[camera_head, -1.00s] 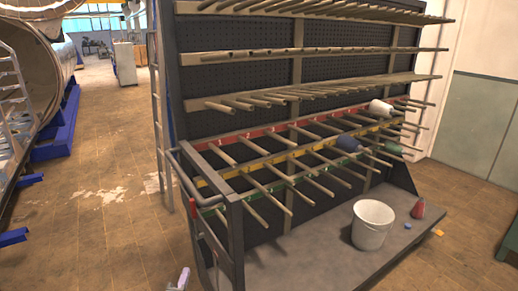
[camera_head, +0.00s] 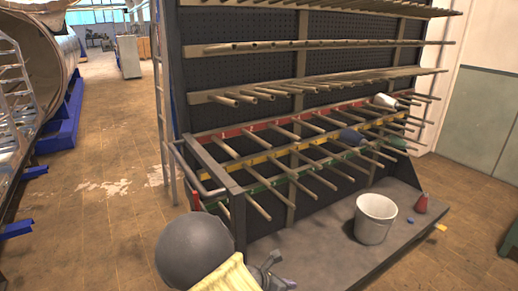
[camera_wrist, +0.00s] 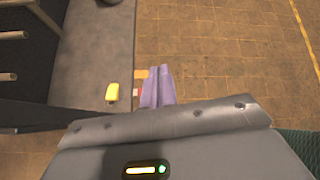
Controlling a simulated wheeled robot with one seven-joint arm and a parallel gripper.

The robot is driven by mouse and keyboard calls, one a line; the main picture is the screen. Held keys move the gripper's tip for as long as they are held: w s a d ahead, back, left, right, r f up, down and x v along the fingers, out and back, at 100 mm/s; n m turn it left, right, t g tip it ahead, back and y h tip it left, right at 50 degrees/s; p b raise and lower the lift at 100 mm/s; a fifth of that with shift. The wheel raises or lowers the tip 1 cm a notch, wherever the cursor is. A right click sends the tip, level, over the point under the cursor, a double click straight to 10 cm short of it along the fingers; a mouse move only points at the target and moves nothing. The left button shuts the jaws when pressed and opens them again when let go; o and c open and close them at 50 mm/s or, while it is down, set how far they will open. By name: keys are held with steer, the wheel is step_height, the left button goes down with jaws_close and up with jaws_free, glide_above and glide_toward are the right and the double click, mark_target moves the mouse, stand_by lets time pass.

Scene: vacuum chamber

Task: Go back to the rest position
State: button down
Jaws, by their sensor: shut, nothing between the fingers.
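My gripper (camera_head: 287,283) shows at the bottom of the head view, at the near left end of the rack, partly cut off by the picture edge. In the wrist view my gripper's purple fingers (camera_wrist: 157,80) lie together with nothing between them. They point over the edge of the rack's base toward the floor. The dark round joint and yellow link of my arm show beside the gripper in the head view. No object is held.
The spool rack (camera_head: 240,190) with protruding pegs fills the middle. White (camera_head: 385,101) and blue (camera_head: 352,137) spools hang on it. A white bucket (camera_head: 375,220) and red cone (camera_head: 421,205) stand on its base. A yellow block (camera_wrist: 112,92) shows in the wrist view. Floor at left is free.

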steer(key=s+d+r+m+g+y, duration=0.1)
steer(key=s+d+r+m+y, duration=0.2)
steer(key=s+m, duration=0.4)
steer(key=s+d+r+m+g+y, duration=0.1)
steer(key=s+d+r+m+y, duration=0.3)
steer(key=m, duration=1.6)
step_height(320, 180, up, 4)
steer(key=s+y, duration=0.2)
steer(key=shift+s, duration=0.4)
steer(key=shift+f, duration=0.1)
